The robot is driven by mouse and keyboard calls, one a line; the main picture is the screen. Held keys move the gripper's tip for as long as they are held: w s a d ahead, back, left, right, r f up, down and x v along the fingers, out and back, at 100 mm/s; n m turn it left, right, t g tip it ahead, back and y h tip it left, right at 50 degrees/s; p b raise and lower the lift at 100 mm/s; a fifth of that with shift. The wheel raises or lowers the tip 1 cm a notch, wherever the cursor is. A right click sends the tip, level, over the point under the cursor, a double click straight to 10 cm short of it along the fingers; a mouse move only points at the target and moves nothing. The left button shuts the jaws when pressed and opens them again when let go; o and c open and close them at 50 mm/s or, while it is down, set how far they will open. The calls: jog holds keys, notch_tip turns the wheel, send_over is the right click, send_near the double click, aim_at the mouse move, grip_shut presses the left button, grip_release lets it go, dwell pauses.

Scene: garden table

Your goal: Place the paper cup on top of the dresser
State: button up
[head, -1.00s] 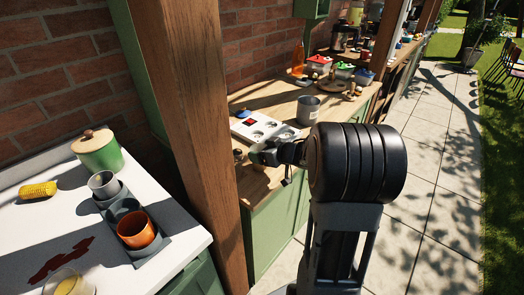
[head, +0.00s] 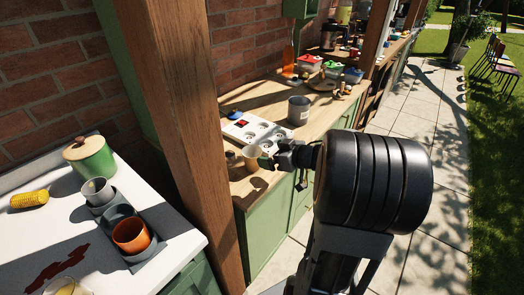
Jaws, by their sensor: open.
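A cream paper cup (head: 251,157) stands, seemingly upright, on the wooden top of a green cabinet (head: 262,228), which I take to be the dresser, close to its front edge. My gripper (head: 268,161) is open, just to the right of the cup. The fingertips are small in the picture, and I cannot tell whether they touch the cup. My arm's large dark joint hides part of the cabinet and paving to the right.
A white socket strip (head: 256,132) lies behind the cup, with a grey pot (head: 299,110) to its right. A wooden post (head: 190,140) stands at the left. A white counter (head: 185,236) holds a grey caddy with cups and a green canister (head: 90,158). Paving is clear at right.

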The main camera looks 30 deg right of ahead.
notch_tip(320, 180, up, 5)
jog(key=d+m+h, duration=0.1)
jog(key=m+h, duration=0.3)
jog(key=h, duration=0.4)
jog(key=s+a+f+g+y, duration=0.1)
jog(key=s+a+f+g, duration=0.1)
jog(key=s+a+g, duration=0.2)
jog(key=s+a+f+g+y, duration=0.1)
jog(key=s+a+f+g, duration=0.2)
jog(key=s+a, duration=0.7)
jog(key=shift+s+a+f+m+g+y, duration=0.4)
jog(key=shift+a+g, duration=0.25)
jog(key=shift+g, duration=0.35)
notch_tip(320, 180, up, 6)
jog(key=p, duration=0.6)
jog(key=shift+r, duration=0.2)
